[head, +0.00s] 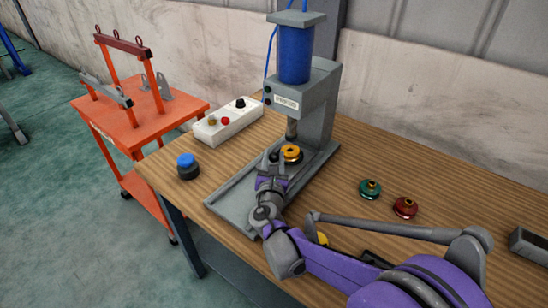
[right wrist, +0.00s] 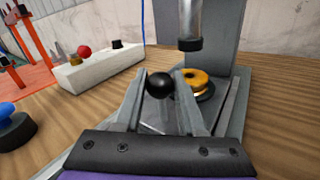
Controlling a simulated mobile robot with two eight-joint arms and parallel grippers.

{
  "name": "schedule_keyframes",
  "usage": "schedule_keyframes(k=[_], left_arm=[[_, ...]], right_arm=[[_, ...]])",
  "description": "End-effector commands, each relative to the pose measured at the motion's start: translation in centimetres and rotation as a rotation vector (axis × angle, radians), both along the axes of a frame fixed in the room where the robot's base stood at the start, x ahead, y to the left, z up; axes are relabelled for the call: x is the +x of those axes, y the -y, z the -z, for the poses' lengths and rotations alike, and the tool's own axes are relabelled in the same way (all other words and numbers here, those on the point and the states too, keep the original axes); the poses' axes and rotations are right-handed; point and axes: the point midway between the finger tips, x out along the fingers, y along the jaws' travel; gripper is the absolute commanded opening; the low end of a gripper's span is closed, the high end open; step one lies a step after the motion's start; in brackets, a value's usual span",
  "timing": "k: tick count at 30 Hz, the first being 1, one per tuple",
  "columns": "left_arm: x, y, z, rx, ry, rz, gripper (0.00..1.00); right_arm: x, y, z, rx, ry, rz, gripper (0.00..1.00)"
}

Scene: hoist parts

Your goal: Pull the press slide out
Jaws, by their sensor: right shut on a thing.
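The grey press (head: 318,105) with a blue cylinder stands on the wooden table. Its slide carries an orange round part (head: 291,153), which sits under the press ram (right wrist: 190,25). The orange part also shows in the right wrist view (right wrist: 197,80). A black ball knob (right wrist: 160,85) is on the near side of the orange part. My right gripper (head: 270,163) is shut on the knob, with a finger on either side of it. The grey base rails (head: 228,200) reach toward the table's front edge. My left gripper is not in view.
A white control box (head: 228,122) with buttons stands left of the press. A blue-topped black part (head: 187,167) is near the left table edge. Green (head: 370,189) and red (head: 405,207) round parts lie to the right. An orange cart (head: 135,125) stands beyond the table.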

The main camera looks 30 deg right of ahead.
Motion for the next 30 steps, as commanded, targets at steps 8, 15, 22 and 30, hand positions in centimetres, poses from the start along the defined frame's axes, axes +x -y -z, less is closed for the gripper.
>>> schedule_keyframes(k=[8,15,22,30], left_arm=[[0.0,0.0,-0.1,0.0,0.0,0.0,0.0],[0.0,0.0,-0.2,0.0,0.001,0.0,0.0],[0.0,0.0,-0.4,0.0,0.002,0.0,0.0],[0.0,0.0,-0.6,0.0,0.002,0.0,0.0]], right_arm=[[-0.4,-1.1,0.0,0.001,0.0,-0.003,0.0],[-2.0,-5.2,0.0,0.002,0.001,-0.007,0.0],[-4.0,-9.9,0.0,0.003,0.0,-0.006,0.0],[-5.8,-14.0,0.0,0.002,-0.001,-0.003,0.0]])
